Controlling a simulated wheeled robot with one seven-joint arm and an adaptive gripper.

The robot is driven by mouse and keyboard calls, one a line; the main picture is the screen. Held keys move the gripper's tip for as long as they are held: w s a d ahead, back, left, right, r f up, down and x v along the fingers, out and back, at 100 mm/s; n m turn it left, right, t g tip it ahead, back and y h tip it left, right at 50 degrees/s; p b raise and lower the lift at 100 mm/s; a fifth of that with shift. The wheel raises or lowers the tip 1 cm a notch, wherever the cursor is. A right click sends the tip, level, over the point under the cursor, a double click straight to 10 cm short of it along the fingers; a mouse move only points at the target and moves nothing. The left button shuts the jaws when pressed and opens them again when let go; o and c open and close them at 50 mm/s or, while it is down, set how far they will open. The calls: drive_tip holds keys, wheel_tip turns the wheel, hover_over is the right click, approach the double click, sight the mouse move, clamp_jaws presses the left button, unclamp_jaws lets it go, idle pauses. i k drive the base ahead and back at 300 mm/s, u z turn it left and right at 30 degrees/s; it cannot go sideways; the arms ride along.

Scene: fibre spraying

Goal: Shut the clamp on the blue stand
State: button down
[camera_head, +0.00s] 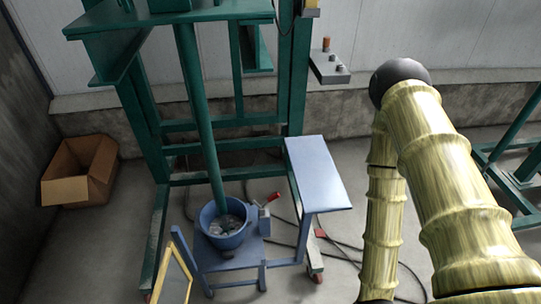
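The blue stand (228,258) is a low wheeled frame on the floor at lower middle. A blue tub (222,232) sits on it, with a green post coming down into the tub. A clamp with a red handle (272,198) is at the tub's right side. The handle slants up to the right, and I cannot tell whether the clamp is open or shut. My arm, in a yellowish ribbed cover, fills the right of the view. My gripper is not in view.
A blue tabletop (318,172) rises right of the tub, between it and my arm. A green machine frame (297,75) stands behind. A cardboard box (80,172) is at the left. Dark cables (345,245) lie on the floor. A yellow frame (176,272) stands at the lower left.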

sight(276, 195)
drive_tip(key=k, duration=0.5)
drive_tip(key=z, duration=1.25)
drive_tip(key=i, duration=0.6)
drive_tip(key=u, duration=1.55)
